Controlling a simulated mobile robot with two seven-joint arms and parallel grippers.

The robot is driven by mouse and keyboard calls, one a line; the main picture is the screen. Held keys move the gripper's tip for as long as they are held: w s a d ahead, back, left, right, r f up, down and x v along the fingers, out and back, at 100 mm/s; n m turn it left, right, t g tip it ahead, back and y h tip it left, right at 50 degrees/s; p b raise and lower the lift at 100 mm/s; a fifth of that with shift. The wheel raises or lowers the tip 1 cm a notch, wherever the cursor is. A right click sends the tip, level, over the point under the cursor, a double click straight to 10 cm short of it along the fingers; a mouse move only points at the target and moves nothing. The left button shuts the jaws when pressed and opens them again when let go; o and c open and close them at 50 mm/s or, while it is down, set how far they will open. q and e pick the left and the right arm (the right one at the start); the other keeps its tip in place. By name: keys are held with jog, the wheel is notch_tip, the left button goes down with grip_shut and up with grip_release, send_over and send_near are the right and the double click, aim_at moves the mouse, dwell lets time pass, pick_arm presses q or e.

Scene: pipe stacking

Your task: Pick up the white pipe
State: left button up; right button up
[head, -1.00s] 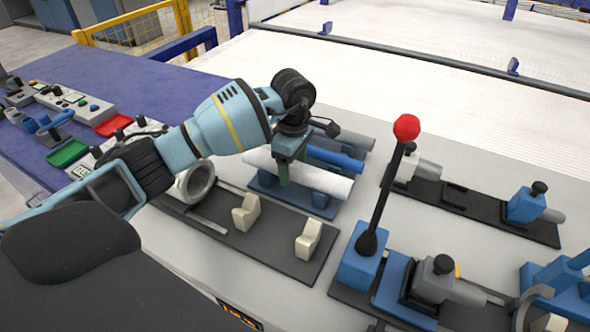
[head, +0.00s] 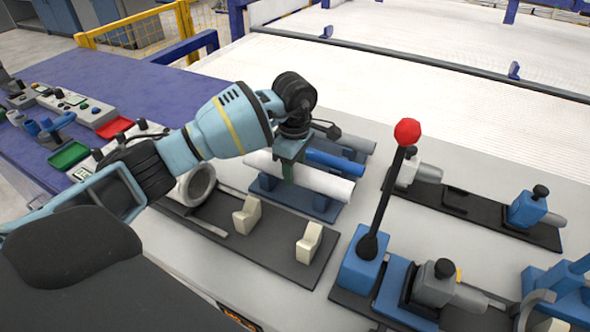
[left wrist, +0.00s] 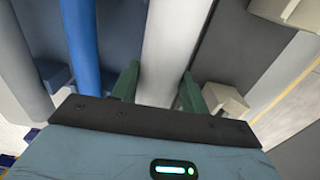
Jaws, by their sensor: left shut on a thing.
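In the left wrist view, the green fingers of my left gripper (left wrist: 160,82) stand on either side of the white pipe (left wrist: 172,40). The pipe's underside is hidden, so I cannot tell whether it touches the rack. My right gripper is not in view.
A blue pipe (head: 336,163) and a grey pipe (head: 346,142) lie just behind the white one. In front is a dark plate (head: 270,245) with two cream blocks. A red-knobbed lever (head: 385,195) stands to the right.

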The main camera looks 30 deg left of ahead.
pick_arm(q)
notch_tip(320, 180, up, 10)
jog(key=shift+f, duration=0.2)
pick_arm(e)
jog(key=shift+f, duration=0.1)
pick_arm(q)
jog(key=shift+a+f, duration=0.1)
